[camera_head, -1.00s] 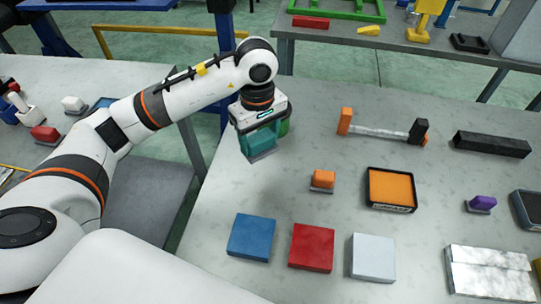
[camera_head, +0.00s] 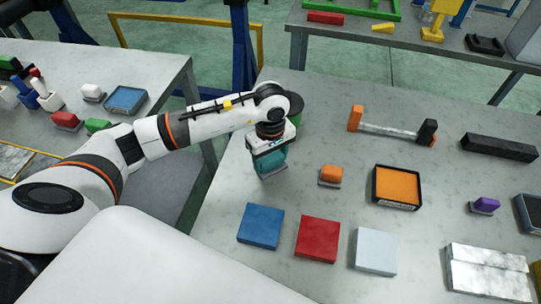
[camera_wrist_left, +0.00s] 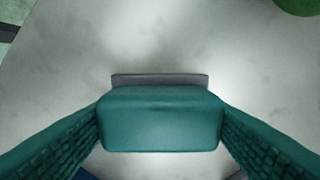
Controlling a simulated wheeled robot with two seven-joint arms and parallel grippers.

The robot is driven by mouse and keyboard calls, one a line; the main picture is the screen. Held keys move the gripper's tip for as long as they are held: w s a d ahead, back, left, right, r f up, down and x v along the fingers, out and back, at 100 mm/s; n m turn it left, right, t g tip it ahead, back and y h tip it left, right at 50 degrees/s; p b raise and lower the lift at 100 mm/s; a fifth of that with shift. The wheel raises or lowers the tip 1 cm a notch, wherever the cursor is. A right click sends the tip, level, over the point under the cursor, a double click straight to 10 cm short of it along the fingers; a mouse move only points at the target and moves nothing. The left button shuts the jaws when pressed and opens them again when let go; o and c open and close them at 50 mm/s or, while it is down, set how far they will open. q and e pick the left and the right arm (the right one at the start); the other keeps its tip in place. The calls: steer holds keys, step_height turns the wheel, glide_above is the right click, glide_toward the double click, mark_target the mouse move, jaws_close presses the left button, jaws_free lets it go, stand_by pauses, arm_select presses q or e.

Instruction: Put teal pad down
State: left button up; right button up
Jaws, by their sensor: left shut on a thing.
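The teal pad (camera_head: 270,162) is a small block with a grey lower plate, at the left part of the grey table. My left gripper (camera_head: 270,158) is shut on it from above. In the left wrist view the teal pad (camera_wrist_left: 160,118) sits between both teal fingers, its grey edge (camera_wrist_left: 160,80) on the far side. The pad is at or just above the tabletop; I cannot tell whether it touches. My right gripper is not in view.
A green round thing (camera_head: 294,104) stands just behind my left gripper. Blue (camera_head: 261,226), red (camera_head: 317,239) and white (camera_head: 375,251) squares lie in front. An orange pad (camera_head: 331,175) and an orange tray (camera_head: 397,186) are to the right.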

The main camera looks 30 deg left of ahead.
mark_target(271, 157)
arm_select(q)
steer(key=o, duration=0.5)
steer(key=shift+f, duration=0.15)
steer(key=o, duration=0.5)
steer(key=shift+c, duration=0.2)
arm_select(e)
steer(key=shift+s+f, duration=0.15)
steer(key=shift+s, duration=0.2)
arm_select(q)
steer(key=shift+r, duration=0.3)
step_height(271, 157, up, 12)
steer(key=b, duration=0.2)
steer(key=shift+b, duration=0.4)
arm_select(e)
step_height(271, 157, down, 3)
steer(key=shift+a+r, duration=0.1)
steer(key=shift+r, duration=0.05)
arm_select(q)
steer(key=shift+f, duration=0.15)
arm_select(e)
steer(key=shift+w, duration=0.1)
